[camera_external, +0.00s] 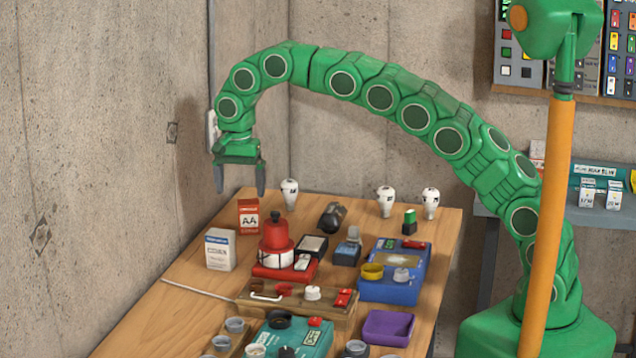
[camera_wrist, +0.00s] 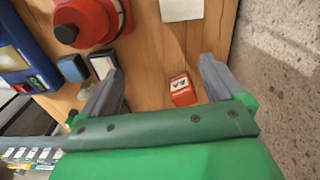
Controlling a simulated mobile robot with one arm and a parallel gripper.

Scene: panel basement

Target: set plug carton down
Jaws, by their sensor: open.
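A white carton with a dark blue band (camera_external: 220,249), likely the plug carton though I cannot read its label, stands upright at the table's left edge. In the wrist view, a pale carton face (camera_wrist: 181,10) shows at the top edge, partly cut off. A red carton marked AA (camera_external: 249,216) stands behind it; it also shows between my fingers in the wrist view (camera_wrist: 181,92). My gripper (camera_external: 240,190) is open and empty, pointing down above the table's far left end, higher than both cartons. Its two fingers are spread wide in the wrist view (camera_wrist: 160,72).
A red-and-white domed device (camera_external: 276,244) stands right of the cartons. Several white bulb-like items (camera_external: 386,201) line the back. A blue box (camera_external: 395,270), a wooden panel (camera_external: 270,296) and a purple tray (camera_external: 388,328) crowd the front. Bare wood (camera_external: 165,310) lies at the left front, beside the concrete wall.

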